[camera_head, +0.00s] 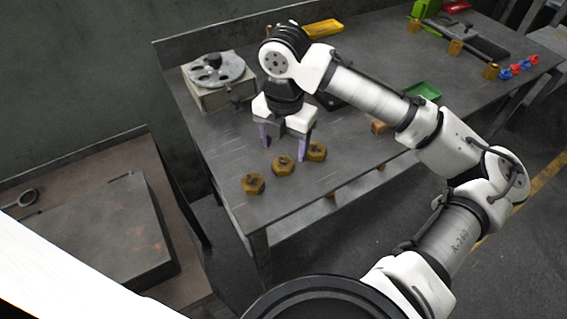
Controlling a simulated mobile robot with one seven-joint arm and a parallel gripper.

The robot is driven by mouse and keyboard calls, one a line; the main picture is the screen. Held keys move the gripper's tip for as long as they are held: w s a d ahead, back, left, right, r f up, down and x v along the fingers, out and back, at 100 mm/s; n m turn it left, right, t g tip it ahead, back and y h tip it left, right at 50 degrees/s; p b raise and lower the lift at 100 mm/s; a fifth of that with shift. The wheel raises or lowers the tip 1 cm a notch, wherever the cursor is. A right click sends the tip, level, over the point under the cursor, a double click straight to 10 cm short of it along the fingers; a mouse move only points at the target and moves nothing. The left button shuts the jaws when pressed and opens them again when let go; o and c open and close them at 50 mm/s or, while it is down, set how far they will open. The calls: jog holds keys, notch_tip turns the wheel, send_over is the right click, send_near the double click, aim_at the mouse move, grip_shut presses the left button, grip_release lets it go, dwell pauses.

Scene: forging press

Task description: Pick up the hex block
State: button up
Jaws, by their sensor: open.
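Several yellow-brown hex blocks lie on the grey metal table (290,203). Three are in a short row near its front left edge: a left hex block (253,183), a middle hex block (283,165) and a right hex block (317,151). My gripper (283,148) points down just behind this row, with its purple fingers spread apart. Nothing shows between the fingers. The right finger is close to the right hex block; I cannot tell whether they touch.
A grey box with a round disc (218,72) stands at the table's back left. A yellow tray (322,29), a green tray (423,91) and red and blue parts (515,69) lie farther off. A low dark slab (95,240) stands at left.

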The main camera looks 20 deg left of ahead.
aim_at(283, 163)
jog(key=shift+s+a+f+p, duration=0.1)
jog(key=shift+f+p, duration=0.2)
jog(key=shift+f, duration=1.05)
jog(key=shift+s+f+p, duration=0.1)
jog(key=shift+f+p, duration=0.2)
jog(key=shift+f, duration=1.05)
jog(key=shift+c, duration=0.3)
jog(key=shift+w, duration=0.1)
jog(key=c, duration=1.2)
